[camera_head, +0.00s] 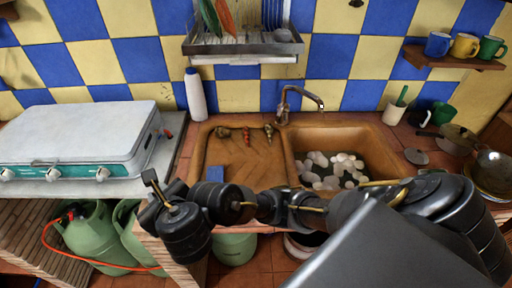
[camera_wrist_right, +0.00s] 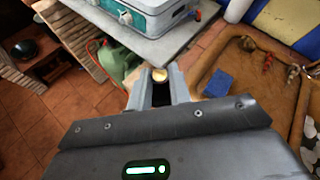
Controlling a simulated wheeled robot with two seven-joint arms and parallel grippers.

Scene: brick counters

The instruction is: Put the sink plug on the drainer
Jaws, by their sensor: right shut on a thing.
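My right gripper (camera_head: 150,178) reaches across from the right, in front of the counter, left of the sink. In the right wrist view, my right gripper (camera_wrist_right: 160,88) is shut on a small round brass-coloured thing, apparently the sink plug (camera_wrist_right: 159,75). It is held at the fingertips above the counter's front edge. The drainer (camera_head: 240,158) is the sloping brown board left of the basin; it also shows in the right wrist view (camera_wrist_right: 250,85). The gripper is left of it, apart from it. My left gripper is not in view.
A blue sponge (camera_head: 215,173) lies at the drainer's front left. Several small items lie along its back edge. The basin (camera_head: 375,160) holds several pale round things. A white bottle (camera_head: 195,95) stands behind. The stove (camera_head: 85,140) is left; a dish rack (camera_head: 245,47) hangs above.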

